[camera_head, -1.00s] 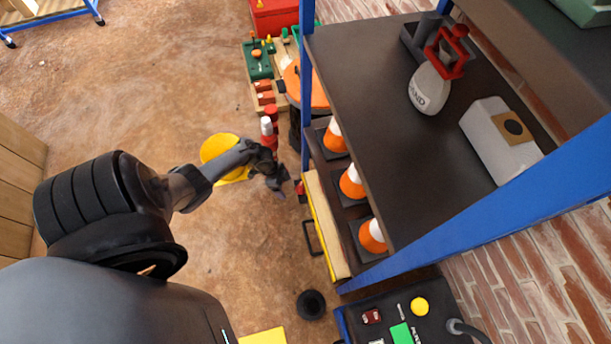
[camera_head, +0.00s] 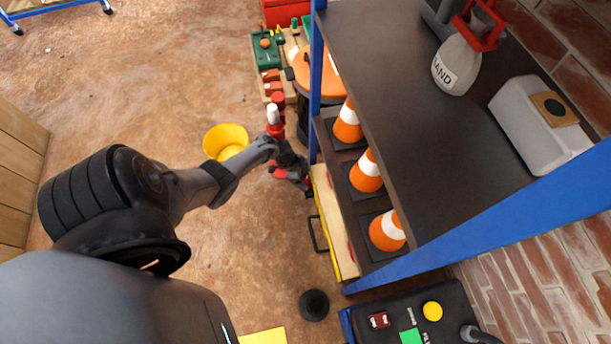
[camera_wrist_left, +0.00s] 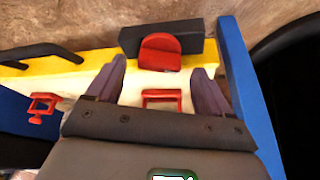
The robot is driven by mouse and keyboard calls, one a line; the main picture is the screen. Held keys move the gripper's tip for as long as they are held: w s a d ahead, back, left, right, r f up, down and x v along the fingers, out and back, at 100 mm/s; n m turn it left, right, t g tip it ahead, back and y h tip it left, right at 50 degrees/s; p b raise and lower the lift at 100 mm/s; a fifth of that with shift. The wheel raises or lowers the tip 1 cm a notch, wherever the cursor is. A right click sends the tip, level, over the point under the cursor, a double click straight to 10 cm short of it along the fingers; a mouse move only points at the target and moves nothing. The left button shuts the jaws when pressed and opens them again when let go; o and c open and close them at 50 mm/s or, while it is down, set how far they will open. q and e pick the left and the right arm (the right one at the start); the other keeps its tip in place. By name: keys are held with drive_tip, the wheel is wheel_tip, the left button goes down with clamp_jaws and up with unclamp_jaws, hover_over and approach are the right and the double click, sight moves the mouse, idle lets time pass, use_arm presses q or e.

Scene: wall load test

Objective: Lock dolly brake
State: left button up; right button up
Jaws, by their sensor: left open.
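The dolly (camera_head: 330,222), a pale board with a yellow side, sits low beside the blue shelf post. In the left wrist view its pale deck and yellow edge (camera_wrist_left: 92,64) show. A rounded red pedal (camera_wrist_left: 160,52), seemingly the brake, stands against a dark block at the far edge. My left gripper (camera_head: 297,172) is over the dolly's far end. In the left wrist view, the open fingers of my left gripper (camera_wrist_left: 155,82) point toward the pedal, one on each side, with nothing between them clearly held. A red bracket (camera_wrist_left: 162,97) lies nearer. My right gripper is out of view.
The blue shelf post (camera_head: 316,85) and the shelf with orange cones (camera_head: 366,172) stand close right of my left gripper. A yellow bucket (camera_head: 226,140) is on the floor to its left. A black ring-shaped object (camera_head: 314,305) lies below; the floor between is clear.

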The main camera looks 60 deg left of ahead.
use_arm(q)
drive_tip(key=shift+w+d+f+b, duration=0.2)
drive_tip(key=shift+w+f+b, duration=0.1)
drive_tip(key=shift+f, duration=0.3)
drive_tip(key=shift+s, duration=0.1)
drive_tip(key=shift+c, duration=0.8)
drive_tip(key=c, duration=0.9)
drive_tip(key=n+p, duration=0.1)
drive_tip(key=n+y+p, duration=0.1)
drive_tip(key=n+p, duration=0.1)
drive_tip(key=shift+s+d+r+t, duration=0.1)
drive_tip(key=shift+d+r+t, duration=0.1)
drive_tip(key=shift+t, duration=0.1)
drive_tip(key=shift+a+f+n+p, duration=0.15)
drive_tip(key=shift+n+p, duration=0.2)
drive_tip(key=shift+n, duration=0.25)
